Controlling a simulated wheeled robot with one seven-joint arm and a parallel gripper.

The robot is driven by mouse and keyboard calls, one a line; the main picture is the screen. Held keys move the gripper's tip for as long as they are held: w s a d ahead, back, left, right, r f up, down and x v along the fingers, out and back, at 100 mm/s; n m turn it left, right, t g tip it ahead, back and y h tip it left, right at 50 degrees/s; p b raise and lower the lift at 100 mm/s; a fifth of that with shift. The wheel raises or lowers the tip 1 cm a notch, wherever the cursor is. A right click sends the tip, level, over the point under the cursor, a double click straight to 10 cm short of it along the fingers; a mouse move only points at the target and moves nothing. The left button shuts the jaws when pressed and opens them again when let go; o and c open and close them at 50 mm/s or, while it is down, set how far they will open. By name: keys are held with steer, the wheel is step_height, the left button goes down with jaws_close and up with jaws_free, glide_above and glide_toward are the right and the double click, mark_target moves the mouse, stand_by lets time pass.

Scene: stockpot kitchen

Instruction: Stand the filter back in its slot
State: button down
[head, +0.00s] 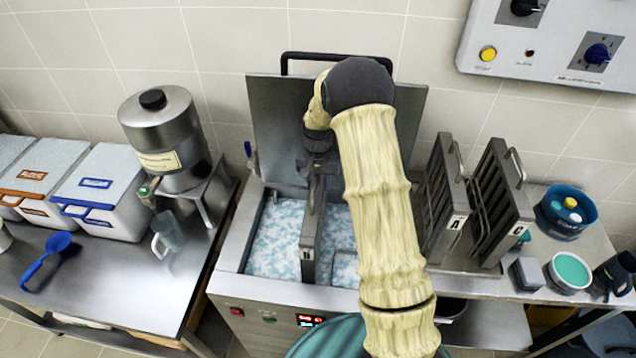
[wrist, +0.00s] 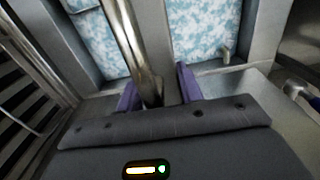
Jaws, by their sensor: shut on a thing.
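The filter (head: 312,235) is a thin grey upright panel with a small white label, too small to read surely. It is over the foamy tank (head: 232,258), with blue-white liquid on both sides of it. My gripper (head: 318,172) is above its top edge, shut on its metal handle. In the wrist view the handle (wrist: 122,35) runs between the purple fingers of my gripper (wrist: 158,90). The filter's lower edge and any slot under it are hidden, so I cannot tell whether it is seated.
Two dark slatted filters, A (head: 440,205) and C (head: 497,210), stand right of the tank. A raised lid (head: 275,125) is behind it. A steel dispenser (head: 165,140), a clear jug (head: 168,232) and white bins (head: 110,190) are left. A blue tub (head: 565,215) is far right.

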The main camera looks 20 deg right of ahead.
steer(key=shift+r, duration=0.5)
step_height(320, 180, up, 12)
steer(key=p, duration=0.8)
stand_by(1.0)
steer(key=shift+r+p, duration=0.45)
steer(key=shift+p, duration=0.1)
steer(key=shift+f, duration=0.1)
